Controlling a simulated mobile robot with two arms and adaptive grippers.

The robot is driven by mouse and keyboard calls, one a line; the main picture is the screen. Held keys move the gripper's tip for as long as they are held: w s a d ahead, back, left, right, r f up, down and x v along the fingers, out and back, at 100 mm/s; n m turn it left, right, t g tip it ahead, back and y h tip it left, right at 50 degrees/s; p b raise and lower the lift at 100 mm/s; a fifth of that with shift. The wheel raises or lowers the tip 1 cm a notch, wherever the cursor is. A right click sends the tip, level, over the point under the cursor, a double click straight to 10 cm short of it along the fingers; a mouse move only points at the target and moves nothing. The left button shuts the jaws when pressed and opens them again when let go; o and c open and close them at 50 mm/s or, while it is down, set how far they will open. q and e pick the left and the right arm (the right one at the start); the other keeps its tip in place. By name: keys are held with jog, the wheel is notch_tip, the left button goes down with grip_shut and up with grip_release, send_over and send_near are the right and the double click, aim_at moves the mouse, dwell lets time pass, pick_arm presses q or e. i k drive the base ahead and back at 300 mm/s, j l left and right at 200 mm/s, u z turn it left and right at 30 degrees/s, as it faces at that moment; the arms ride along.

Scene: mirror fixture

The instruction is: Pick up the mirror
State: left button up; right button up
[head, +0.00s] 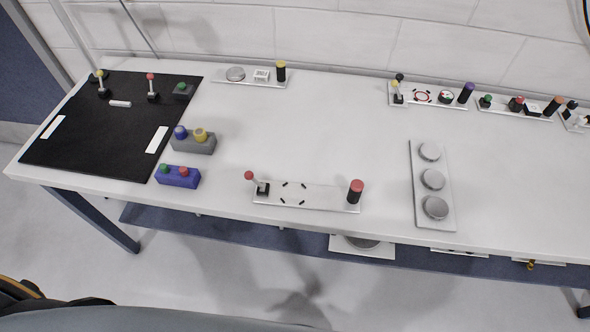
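I cannot tell for certain which thing is the mirror. A white plate (447,214) with a column of three round silvery discs (433,180) lies on the right half of the table. A single round silvery disc (236,73) sits on a white strip at the back. Another grey round shape (362,242) shows partly on a plate below the table's front edge. Neither of my grippers is in view.
The long white table (330,120) has a clear middle. A black mat (85,125) with small levers covers its left end. Button boxes (178,176) stand beside it. A plate with a red-topped knob (325,197) lies near the front edge. Several control panels (450,96) line the back right.

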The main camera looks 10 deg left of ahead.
aim_at(436, 208)
jog(key=z, duration=0.95)
